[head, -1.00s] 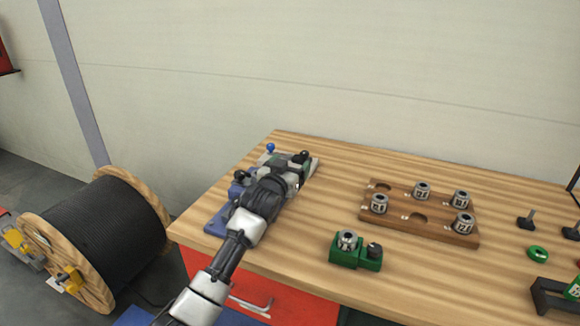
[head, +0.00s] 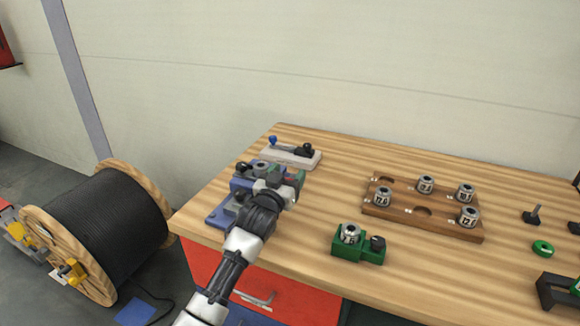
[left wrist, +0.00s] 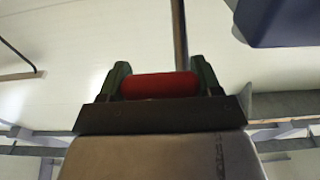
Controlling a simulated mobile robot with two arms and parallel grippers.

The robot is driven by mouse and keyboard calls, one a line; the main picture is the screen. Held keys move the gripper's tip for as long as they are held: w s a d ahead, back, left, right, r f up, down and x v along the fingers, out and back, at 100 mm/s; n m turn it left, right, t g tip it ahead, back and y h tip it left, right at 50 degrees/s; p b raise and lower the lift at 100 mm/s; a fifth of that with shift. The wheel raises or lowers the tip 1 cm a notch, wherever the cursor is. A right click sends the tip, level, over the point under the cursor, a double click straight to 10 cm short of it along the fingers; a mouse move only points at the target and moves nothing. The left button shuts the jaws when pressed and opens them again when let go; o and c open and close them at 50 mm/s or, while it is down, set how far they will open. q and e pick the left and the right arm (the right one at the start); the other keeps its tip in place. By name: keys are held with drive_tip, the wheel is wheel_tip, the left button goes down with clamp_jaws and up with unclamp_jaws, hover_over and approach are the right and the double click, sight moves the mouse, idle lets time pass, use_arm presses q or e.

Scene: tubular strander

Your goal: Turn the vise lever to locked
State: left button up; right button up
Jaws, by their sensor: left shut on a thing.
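The blue vise (head: 222,215) stands at the left end of the wooden bench, partly hidden behind my left gripper and arm. My left gripper (head: 286,181) is over the right side of the vise. In the left wrist view, my left gripper (left wrist: 160,82) is shut on a red cylindrical grip (left wrist: 158,86), which lies crosswise between its two dark green fingers. I take this as the grip of the vise lever; a thin metal rod (left wrist: 180,35) shows behind it. In the head view the lever is hidden by the gripper. My right gripper is not in view.
A grey fixture (head: 275,158) with a blue knob stands behind the vise. A green block (head: 345,253) holding a metal collet is to the right, near the wooden rack (head: 390,214) with several collets. A cable reel (head: 100,235) stands on the floor left of the bench.

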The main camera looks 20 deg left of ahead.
use_arm(q)
drive_tip(key=shift+f, duration=0.15)
drive_tip(key=o, duration=1)
drive_tip(key=shift+s, duration=0.1)
drive_tip(key=shift+o, duration=1.4)
drive_tip(key=shift+s+r, duration=0.2)
drive_tip(key=shift+r, duration=0.05)
drive_tip(key=shift+w, duration=0.1)
drive_tip(key=shift+r, duration=0.4)
wheel_tip(320, 180, up, 3)
drive_tip(key=shift+f, duration=0.1)
drive_tip(key=s+d+r+b, duration=0.1)
drive_tip(key=s+d+r, duration=0.1)
drive_tip(key=d+r, duration=0.5)
drive_tip(key=d, duration=0.4)
drive_tip(key=shift+d+r, duration=0.15)
drive_tip(key=shift+d, duration=0.1)
